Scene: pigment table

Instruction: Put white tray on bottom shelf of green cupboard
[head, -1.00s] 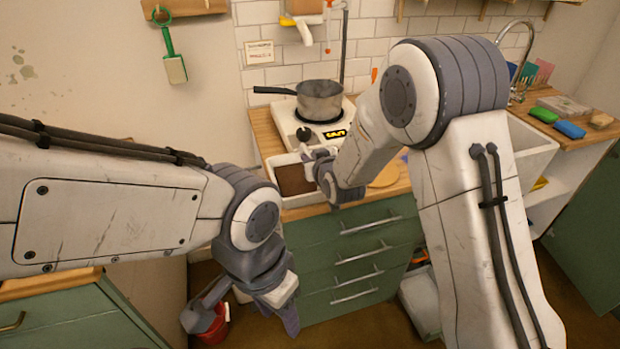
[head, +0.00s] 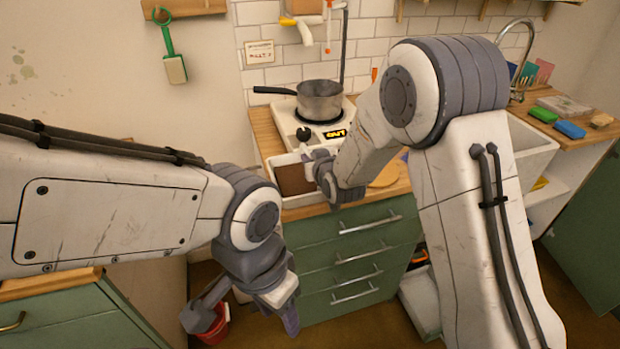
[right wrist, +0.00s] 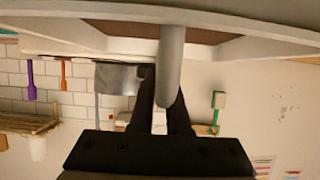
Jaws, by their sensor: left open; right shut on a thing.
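The white tray (head: 298,203), with a brown surface inside, sits on the wooden counter in front of the hotplate. My right gripper (head: 312,165) is at the tray's right end. In the right wrist view, which is upside down, the tray rim (right wrist: 60,35) crosses the top. There my right fingers (right wrist: 160,105) are closed around a grey rod (right wrist: 172,65) that stands at the tray; I cannot tell if it is part of it. My left gripper (head: 242,316) hangs open and empty, low before the drawers. The green cupboard's open door (head: 592,235) is at far right, beside a white shelf (head: 545,193).
A grey pot (head: 320,100) stands on the hotplate (head: 303,128) just behind the tray. A round board (head: 385,177) lies right of it. Green drawers (head: 345,250) fill the counter front. A red bucket (head: 215,328) and a pale bin (head: 420,300) stand on the floor.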

